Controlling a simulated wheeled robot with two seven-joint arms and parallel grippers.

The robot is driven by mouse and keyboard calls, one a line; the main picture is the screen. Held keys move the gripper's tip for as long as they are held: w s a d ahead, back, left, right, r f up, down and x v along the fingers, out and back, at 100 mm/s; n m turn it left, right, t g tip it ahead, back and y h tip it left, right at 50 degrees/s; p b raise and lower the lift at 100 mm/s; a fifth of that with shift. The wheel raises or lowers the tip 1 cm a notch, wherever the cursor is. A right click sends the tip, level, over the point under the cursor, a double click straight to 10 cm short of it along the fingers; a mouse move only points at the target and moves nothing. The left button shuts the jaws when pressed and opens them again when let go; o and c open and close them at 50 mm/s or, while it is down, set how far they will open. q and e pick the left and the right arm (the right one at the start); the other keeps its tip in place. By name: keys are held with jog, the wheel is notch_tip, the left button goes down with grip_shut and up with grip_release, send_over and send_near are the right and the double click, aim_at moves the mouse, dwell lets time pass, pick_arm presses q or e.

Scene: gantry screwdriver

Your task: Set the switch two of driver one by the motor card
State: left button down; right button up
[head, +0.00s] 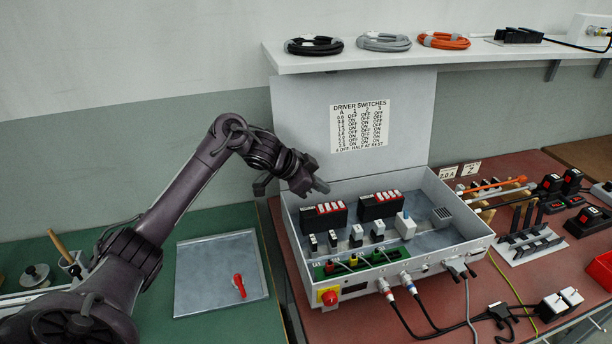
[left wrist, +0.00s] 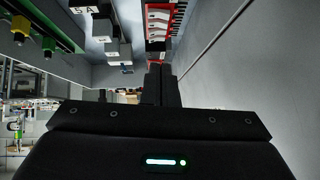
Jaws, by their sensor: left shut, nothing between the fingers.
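Two black drivers, a left one (head: 323,217) and a right one (head: 379,206), stand inside the grey open box (head: 470,237). Each has a red panel with white switches; their settings are too small to read. My left gripper (head: 320,187) is shut and empty, above the box's back left, behind and above the left driver. In the left wrist view its closed fingers (left wrist: 161,84) point toward a red switch panel (left wrist: 158,18), apart from it. A small card reading 2.0 A (head: 447,173) stands behind the box on the right. The switch chart (head: 360,125) is on the raised lid. My right gripper is out of view.
Terminal blocks, including green and yellow ones (head: 352,261), line the box's front, with a red knob (head: 329,297) outside. Cables leave the front right. A shelf (head: 400,58) overhangs behind. A grey tray (head: 215,275) with a red-handled tool lies on the left table.

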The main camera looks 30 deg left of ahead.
aim_at(328, 207)
pick_arm(q)
jog(key=f, duration=0.3)
jog(key=shift+w+f, duration=0.35)
jog(key=shift+f, duration=0.45)
